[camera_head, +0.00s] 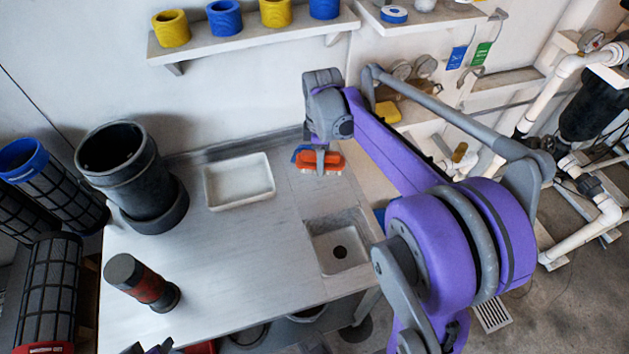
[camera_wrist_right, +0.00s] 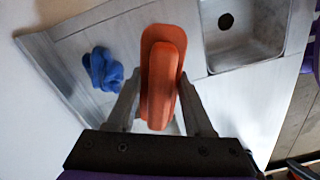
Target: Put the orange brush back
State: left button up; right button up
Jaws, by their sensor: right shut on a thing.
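The orange brush (camera_head: 322,162) is in my right gripper (camera_head: 321,154), at the back right of the bench near the wall. In the right wrist view the orange brush (camera_wrist_right: 161,75) lies between the two fingers of the right gripper (camera_wrist_right: 162,110), which are shut on it. In the head view its pale bristles face down; I cannot tell whether they touch the bench. My left gripper is not clearly visible; only a small dark and purple part shows at the bottom edge of the head view.
A blue cloth (camera_wrist_right: 103,69) lies beside the brush. A white tray (camera_head: 209,190) is left of it, and a sink (camera_head: 318,237) is in front. A black cylinder (camera_head: 127,180) and a dark red-banded canister (camera_head: 145,283) stand on the left. The middle of the bench is clear.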

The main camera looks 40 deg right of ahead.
send_over(321, 188)
notch_tip(321, 188, down, 4)
jog(key=shift+f, duration=0.15)
jog(key=shift+f+b, duration=0.35)
jog(key=shift+f, duration=1.7)
jog(key=shift+f, duration=0.2)
jog(key=o, duration=1.2)
